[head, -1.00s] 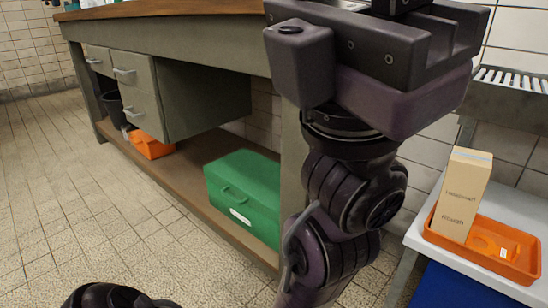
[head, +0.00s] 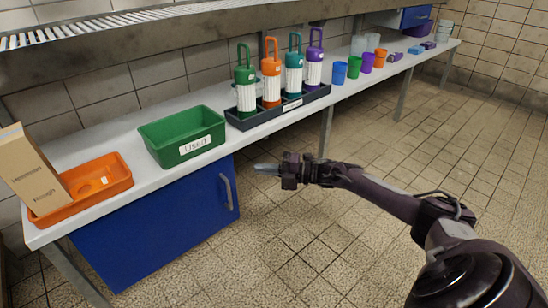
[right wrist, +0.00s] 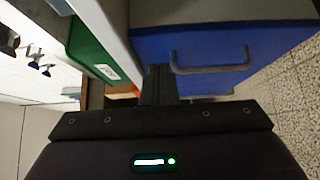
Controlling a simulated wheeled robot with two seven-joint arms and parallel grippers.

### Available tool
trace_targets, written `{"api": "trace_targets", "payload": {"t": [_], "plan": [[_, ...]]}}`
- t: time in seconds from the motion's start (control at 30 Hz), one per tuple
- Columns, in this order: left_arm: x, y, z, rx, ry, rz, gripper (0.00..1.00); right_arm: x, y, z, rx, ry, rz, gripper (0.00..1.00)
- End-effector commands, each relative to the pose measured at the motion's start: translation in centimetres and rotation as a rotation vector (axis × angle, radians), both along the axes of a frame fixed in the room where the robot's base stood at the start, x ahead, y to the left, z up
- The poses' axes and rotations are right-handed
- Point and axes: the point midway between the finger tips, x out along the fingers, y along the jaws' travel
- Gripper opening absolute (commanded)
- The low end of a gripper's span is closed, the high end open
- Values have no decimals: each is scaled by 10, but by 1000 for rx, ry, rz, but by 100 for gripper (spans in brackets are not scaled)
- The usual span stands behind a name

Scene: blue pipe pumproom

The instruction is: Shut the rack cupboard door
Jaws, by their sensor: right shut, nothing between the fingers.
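The rack cupboard (head: 150,235) is a blue box under the left part of a white shelf-table. Its blue front has a grey bar handle (head: 228,192) near the right edge. The handle and blue panel also show in the right wrist view (right wrist: 210,68). I cannot tell how far the door stands open. My right gripper (head: 262,168) is shut and empty, pointing left, a little right of the handle and apart from it in the picture. In the right wrist view its dark fingers (right wrist: 160,85) reach toward the blue panel. My left gripper is not in view.
A green bin (head: 182,138), an orange tray (head: 95,186) with a cardboard box (head: 32,170), and a dark rack (head: 278,108) of several bottles stand on the white table (head: 130,185). Several cups stand farther right. Table legs (head: 326,130) rise from the tiled floor, open at the right.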

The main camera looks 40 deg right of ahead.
Motion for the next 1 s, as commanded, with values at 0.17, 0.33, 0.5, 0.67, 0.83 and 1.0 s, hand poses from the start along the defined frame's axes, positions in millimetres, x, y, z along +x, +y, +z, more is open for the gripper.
{"api": "trace_targets", "payload": {"t": [0.17,0.33,0.5,0.67,0.83,1.0], "plan": [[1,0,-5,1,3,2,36,12,-25,0,0,-3,-2,0],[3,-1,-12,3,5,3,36,21,-44,-2,1,-2,-2,0],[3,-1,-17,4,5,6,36,25,-56,-1,1,0,0,0],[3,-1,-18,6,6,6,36,26,-61,0,0,0,0,0],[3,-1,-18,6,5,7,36,26,-61,0,1,1,1,0],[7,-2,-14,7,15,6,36,28,-27,2,41,9,52,0]]}}
